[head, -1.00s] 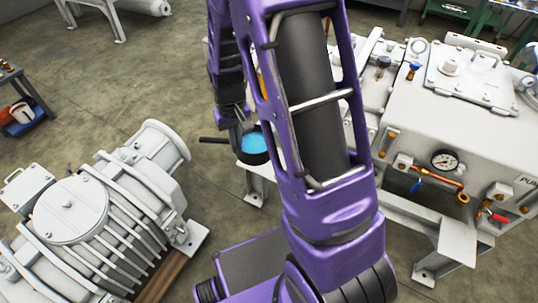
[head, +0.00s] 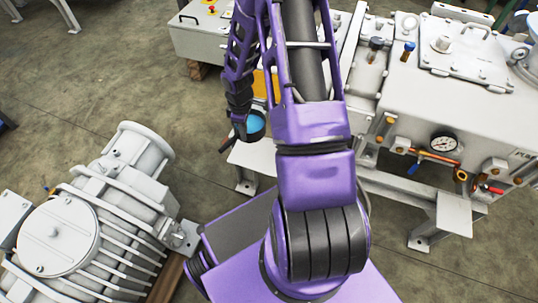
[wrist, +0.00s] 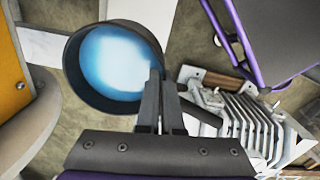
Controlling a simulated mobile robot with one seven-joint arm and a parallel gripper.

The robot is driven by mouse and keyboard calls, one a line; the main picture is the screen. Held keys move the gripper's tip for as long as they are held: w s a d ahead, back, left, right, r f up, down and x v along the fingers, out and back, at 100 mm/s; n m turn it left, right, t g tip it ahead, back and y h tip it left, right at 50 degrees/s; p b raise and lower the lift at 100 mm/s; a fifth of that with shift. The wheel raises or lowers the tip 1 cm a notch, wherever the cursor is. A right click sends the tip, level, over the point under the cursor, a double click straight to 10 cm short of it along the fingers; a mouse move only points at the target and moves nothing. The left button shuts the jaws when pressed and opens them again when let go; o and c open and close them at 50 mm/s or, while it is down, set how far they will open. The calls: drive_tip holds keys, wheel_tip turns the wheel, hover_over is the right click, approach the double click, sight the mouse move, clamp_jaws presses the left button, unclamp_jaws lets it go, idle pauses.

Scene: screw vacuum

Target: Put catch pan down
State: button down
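The catch pan (head: 257,127) is a small dark round pan with bright blue inside, in the upper middle of the head view beside my purple arm. In the wrist view the pan (wrist: 74,83) fills the upper left, its blue inside facing the camera. My gripper (head: 239,128) is at the pan's left side in the head view. In the wrist view my gripper (wrist: 161,88) is shut on the pan near its rim and handle. The handle (wrist: 203,118) sticks out to the right of the fingers. Whether the pan touches anything below cannot be told.
A white pump unit (head: 470,100) with a gauge and valves stands at the right on a white frame (head: 440,212). A finned grey motor (head: 95,215) stands lower left. A grey control box (head: 205,38) is behind the arm. Bare floor (head: 90,90) lies at the left.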

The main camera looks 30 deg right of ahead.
sight(248, 140)
drive_tip(key=f+n, duration=0.1)
drive_tip(key=f, duration=0.1)
drive_tip(key=d+f+n, duration=0.1)
drive_tip(key=f, duration=0.1)
drive_tip(key=shift+s+d+f+n, duration=0.1)
drive_tip(key=shift+n, duration=0.3)
wheel_tip(248, 140, down, 10)
drive_tip(key=shift+r+b, duration=0.1)
drive_tip(key=shift+b, duration=0.7)
drive_tip(key=c, duration=1.5)
unclamp_jaws()
drive_tip(key=shift+f, duration=0.25)
drive_tip(key=o, duration=0.4)
